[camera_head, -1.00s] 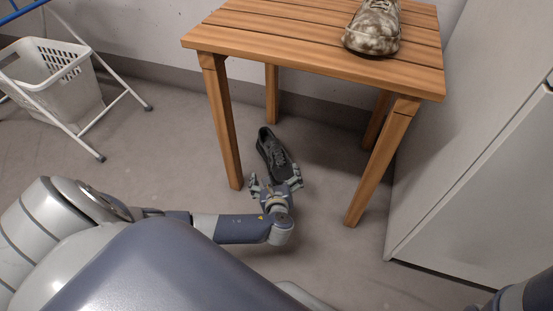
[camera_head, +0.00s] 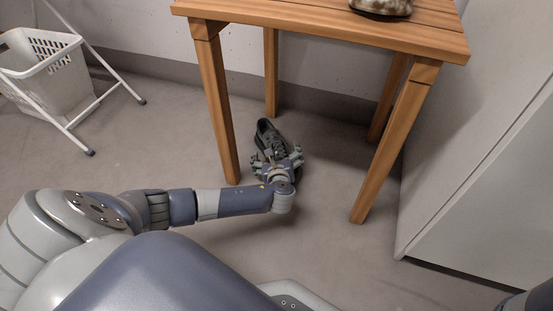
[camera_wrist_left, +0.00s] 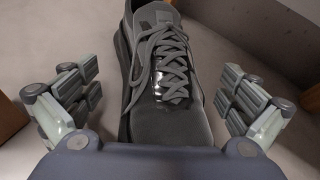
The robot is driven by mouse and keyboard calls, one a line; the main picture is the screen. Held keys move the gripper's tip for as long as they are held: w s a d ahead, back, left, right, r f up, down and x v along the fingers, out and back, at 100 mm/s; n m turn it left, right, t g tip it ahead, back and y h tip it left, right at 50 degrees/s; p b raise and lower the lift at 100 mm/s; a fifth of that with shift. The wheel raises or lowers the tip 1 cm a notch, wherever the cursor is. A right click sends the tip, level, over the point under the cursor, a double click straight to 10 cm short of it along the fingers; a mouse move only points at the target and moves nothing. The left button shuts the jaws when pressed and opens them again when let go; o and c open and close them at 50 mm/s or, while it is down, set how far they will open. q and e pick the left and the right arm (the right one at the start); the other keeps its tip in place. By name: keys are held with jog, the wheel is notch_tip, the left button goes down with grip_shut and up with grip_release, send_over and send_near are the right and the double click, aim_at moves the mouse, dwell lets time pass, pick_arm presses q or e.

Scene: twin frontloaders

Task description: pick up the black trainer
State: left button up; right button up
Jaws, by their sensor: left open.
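The black trainer (camera_head: 270,136) lies on the floor under the wooden table, its laces facing up. It also shows in the left wrist view (camera_wrist_left: 165,75), with its toe toward my gripper. My left gripper (camera_head: 276,158) is open over the toe end of the trainer, hiding part of it in the head view. In the left wrist view its fingers (camera_wrist_left: 160,95) stand on either side of the trainer, with gaps on both sides. My right gripper is not in view.
The wooden table (camera_head: 320,32) stands over the trainer, with legs left and right of my gripper. A mottled shoe (camera_head: 382,8) is on its top. A white cabinet (camera_head: 490,160) is at right, a laundry basket (camera_head: 50,75) and rack legs at left. Floor in front is clear.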

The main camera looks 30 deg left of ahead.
pick_arm(q)
jog(key=shift+w+a+f, duration=0.1)
jog(key=shift+w+a, duration=0.05)
jog(key=shift+w, duration=0.05)
jog(key=c, duration=1.5)
jog(key=shift+a, duration=0.1)
